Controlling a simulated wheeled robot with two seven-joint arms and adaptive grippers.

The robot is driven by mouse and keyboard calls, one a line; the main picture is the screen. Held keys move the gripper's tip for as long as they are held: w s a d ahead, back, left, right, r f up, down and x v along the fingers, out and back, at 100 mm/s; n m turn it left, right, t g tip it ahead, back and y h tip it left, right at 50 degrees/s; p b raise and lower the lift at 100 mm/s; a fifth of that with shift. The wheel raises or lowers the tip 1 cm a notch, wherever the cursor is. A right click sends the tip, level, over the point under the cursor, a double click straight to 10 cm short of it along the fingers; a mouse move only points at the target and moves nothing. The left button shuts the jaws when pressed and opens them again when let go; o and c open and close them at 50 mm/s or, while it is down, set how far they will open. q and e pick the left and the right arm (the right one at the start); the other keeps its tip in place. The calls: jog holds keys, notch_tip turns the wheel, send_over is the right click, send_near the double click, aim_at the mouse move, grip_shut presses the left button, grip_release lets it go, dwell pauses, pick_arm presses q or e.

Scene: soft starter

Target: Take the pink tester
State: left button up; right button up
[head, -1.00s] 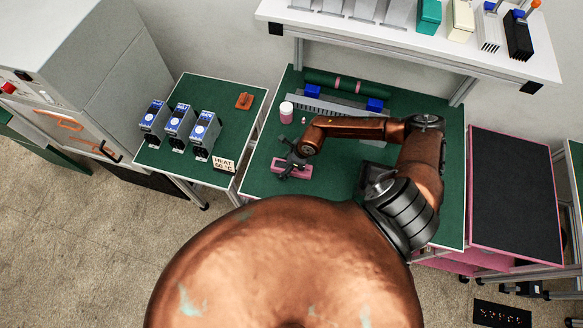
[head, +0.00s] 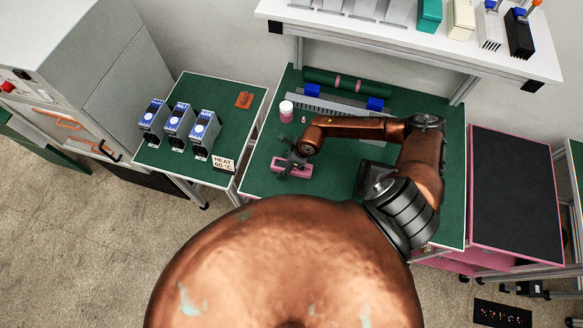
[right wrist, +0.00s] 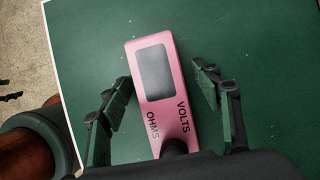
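The pink tester (head: 277,162) lies on the green bench top, partly hidden under my right gripper (head: 293,165) in the head view. In the right wrist view the tester (right wrist: 163,104) shows a dark grey screen, the words OHMS and VOLTS, and a dark round knob at its lower end. My right gripper (right wrist: 168,100) is open. Its two green-padded fingers stand on either side of the tester, with gaps between pads and tester. My left gripper is not in view.
A pink jar with a white lid (head: 286,112) and a small pink item (head: 304,117) stand behind the gripper. A grey slotted strip (head: 330,106) and blue blocks lie farther back. Three blue-fronted units (head: 179,127) stand on the left table. A shelf (head: 400,37) overhangs the bench.

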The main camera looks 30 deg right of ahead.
jog(key=c, duration=1.2)
jog(key=shift+c, duration=0.5)
jog(key=shift+r, duration=0.15)
